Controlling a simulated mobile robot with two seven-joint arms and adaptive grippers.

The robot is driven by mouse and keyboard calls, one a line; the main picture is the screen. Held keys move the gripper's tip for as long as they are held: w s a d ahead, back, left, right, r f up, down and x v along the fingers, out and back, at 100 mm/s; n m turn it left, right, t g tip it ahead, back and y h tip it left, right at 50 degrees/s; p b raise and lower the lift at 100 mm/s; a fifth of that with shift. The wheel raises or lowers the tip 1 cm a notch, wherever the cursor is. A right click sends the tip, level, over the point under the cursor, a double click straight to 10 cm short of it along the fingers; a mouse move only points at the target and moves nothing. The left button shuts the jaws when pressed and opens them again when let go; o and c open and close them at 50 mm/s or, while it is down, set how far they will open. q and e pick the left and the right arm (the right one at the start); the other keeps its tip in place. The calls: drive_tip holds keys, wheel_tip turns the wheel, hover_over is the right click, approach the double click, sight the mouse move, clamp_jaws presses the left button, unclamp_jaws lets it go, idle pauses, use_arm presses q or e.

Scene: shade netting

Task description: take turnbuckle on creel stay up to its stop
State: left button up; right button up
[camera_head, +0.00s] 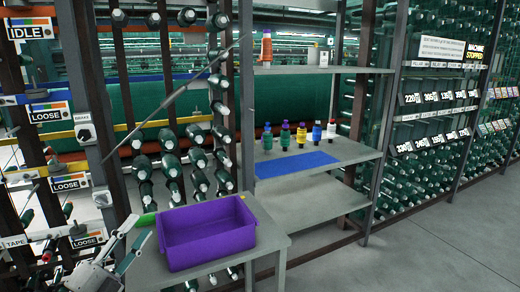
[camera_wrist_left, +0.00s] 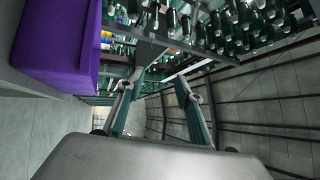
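A thin grey diagonal rod (camera_head: 190,83), which looks like the creel stay, slants across the creel posts in the head view, from upper right to lower left. A thicker stretch on it may be the turnbuckle, but it is too small to tell. My left gripper (camera_head: 136,238) is low at the left in the head view, below the rod and apart from it, beside the purple bin (camera_head: 205,232). In the left wrist view my left gripper (camera_wrist_left: 155,92) has its two fingers spread, with nothing between them. The stay cannot be made out there. My right gripper is in neither view.
The bin stands on a grey table (camera_head: 275,240) in front of the creel. Shelves (camera_head: 330,150) hold several coloured cones and a blue mat (camera_head: 295,163). Signs reading LOOSE (camera_head: 70,184) hang at the left. The floor (camera_head: 430,250) at right is clear.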

use_arm(q)
drive_tip(key=s+d+f+n+g+y+p, duration=0.15)
drive_tip(key=s+f+n, duration=0.25)
drive_tip(key=f, duration=0.4)
drive_tip(key=s+d+f+n+g+y, duration=0.1)
drive_tip(key=s+d+f+n+g, duration=0.2)
drive_tip(key=f, duration=0.4)
drive_tip(key=s+d+f+n+g+y, duration=0.1)
drive_tip(key=s+f+n+y, duration=0.1)
drive_tip(key=s+f+n, duration=0.45)
drive_tip(key=s+d+f+n+g+p, duration=0.1)
drive_tip(key=s+d+f+n+g, duration=0.2)
drive_tip(key=s+f, duration=1)
drive_tip(key=shift+s+d+f+g, duration=0.35)
drive_tip(key=shift+s+d+g, duration=0.55)
drive_tip(key=shift+d, duration=0.15)
